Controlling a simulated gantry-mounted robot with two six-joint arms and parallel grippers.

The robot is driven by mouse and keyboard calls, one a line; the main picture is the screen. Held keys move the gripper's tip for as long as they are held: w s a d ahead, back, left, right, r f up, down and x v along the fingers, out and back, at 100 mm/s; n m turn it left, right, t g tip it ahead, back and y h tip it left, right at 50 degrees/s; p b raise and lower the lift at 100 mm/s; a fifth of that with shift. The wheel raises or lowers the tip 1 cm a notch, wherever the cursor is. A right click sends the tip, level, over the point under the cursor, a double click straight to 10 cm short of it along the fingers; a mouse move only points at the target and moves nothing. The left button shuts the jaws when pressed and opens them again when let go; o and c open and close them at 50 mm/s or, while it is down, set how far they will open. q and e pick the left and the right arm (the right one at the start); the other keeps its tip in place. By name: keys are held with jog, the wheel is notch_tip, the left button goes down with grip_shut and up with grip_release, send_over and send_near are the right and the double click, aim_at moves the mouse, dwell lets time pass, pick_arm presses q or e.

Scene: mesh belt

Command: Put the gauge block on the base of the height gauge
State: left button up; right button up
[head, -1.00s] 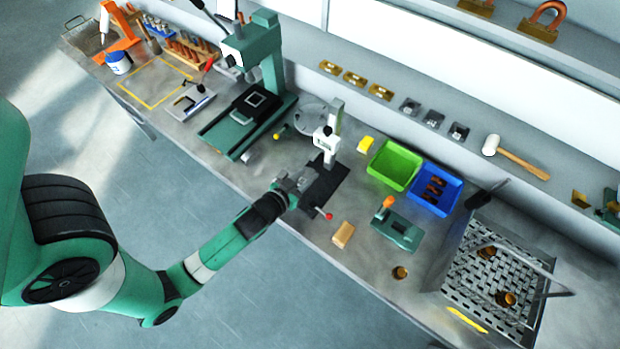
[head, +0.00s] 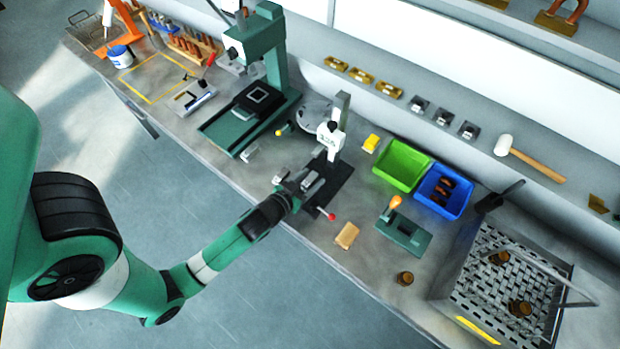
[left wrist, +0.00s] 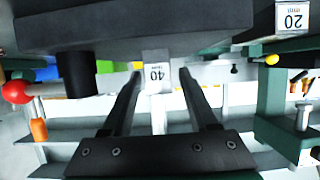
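The height gauge (head: 331,137) stands mid-bench, a pale column on a dark base (head: 339,180). My left gripper (head: 302,181) is at the base's front left. In the left wrist view, which looks upside down, the base (left wrist: 110,35) is at the top. A pale block face marked 40 (left wrist: 157,73) shows between the open fingers (left wrist: 160,73), against the base's edge, with a gap on each side. Whether it rests on the base is unclear. A block marked 20 (left wrist: 292,17) is at upper right; a small metal block (head: 250,153) lies left of the gauge in the head view.
A green press (head: 262,70) stands left of the gauge. Green (head: 402,165) and blue (head: 444,192) bins, a toggle clamp (head: 402,235) and a tan block (head: 347,235) are to the right. A red-knobbed lever (head: 331,217) is close by the gripper.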

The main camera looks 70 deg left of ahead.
pick_arm(q)
jog(key=shift+r, duration=0.1)
jog(key=shift+s+d+r, duration=0.1)
jog(key=shift+s+r, duration=0.05)
jog(key=v, duration=1.1)
jog(key=shift+s+r+b, duration=0.2)
jog(key=shift+s+b, duration=0.05)
jog(key=shift+b, duration=0.15)
